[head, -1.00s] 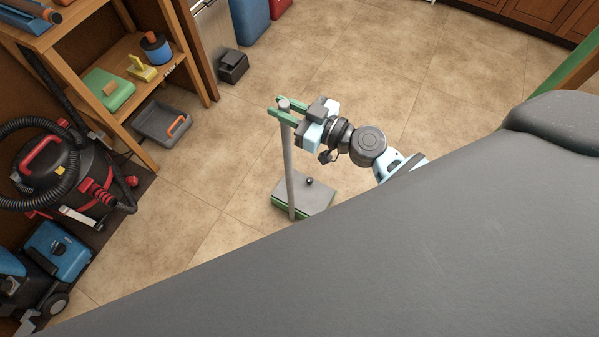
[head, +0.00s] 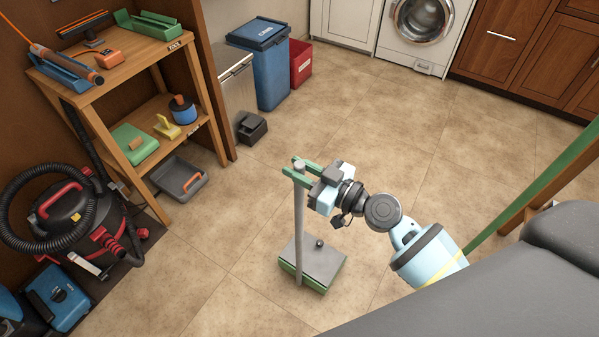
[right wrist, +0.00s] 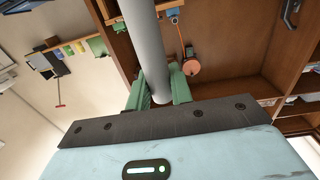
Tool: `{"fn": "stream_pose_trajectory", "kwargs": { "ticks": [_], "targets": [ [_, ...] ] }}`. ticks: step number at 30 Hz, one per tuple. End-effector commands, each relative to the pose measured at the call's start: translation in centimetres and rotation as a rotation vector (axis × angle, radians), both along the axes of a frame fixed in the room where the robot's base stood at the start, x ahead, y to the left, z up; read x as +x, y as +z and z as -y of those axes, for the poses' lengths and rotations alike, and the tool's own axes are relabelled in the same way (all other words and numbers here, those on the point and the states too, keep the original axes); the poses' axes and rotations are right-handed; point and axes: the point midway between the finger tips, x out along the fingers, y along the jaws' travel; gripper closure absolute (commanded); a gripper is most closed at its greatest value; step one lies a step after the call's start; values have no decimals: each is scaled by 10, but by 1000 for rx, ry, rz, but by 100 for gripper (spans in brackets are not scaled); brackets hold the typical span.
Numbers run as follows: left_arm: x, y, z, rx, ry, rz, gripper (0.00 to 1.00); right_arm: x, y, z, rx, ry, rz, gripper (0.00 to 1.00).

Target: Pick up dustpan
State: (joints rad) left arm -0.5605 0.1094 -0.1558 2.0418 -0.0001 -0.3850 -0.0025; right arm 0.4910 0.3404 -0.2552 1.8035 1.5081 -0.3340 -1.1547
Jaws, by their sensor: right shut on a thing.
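The dustpan (head: 318,262) has a flat grey pan with a green edge and a tall grey upright handle (head: 298,222). My right gripper (head: 299,168) has its green fingers shut around the handle near its top. The right wrist view shows the same grip (right wrist: 157,88) on the grey pole (right wrist: 146,40). The handle stands about upright, and the pan is at or just above the floor; I cannot tell if it touches. My left gripper is not in view.
A wooden shelf (head: 165,142) with tools stands at the left. A grey tray with an orange handle (head: 178,178) lies beside it, and a red-black vacuum (head: 68,215) stands nearer. Blue (head: 262,62) and red bins (head: 300,63) stand behind. The tiled floor around the dustpan is clear.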

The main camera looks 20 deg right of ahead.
Motion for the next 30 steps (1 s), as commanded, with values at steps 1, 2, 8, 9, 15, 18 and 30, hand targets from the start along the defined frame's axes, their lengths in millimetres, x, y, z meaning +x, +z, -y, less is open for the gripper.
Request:
{"fn": "stream_pose_trajectory", "kwargs": {
  "ticks": [1,2,8,9,15,18,30],
  "targets": [
    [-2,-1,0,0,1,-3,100,-5,2,0,-3,0,6,100],
    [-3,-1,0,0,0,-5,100,-7,2,0,-3,0,6,100],
    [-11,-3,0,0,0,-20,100,-27,3,-2,-1,1,6,100],
    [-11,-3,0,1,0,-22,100,-33,3,-2,-1,0,5,100],
    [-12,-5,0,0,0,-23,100,-71,5,-5,-3,1,4,100],
    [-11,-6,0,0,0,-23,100,-93,7,-6,-2,1,2,100],
    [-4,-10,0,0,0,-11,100,-150,14,-10,-2,0,5,100]
  ]
}}
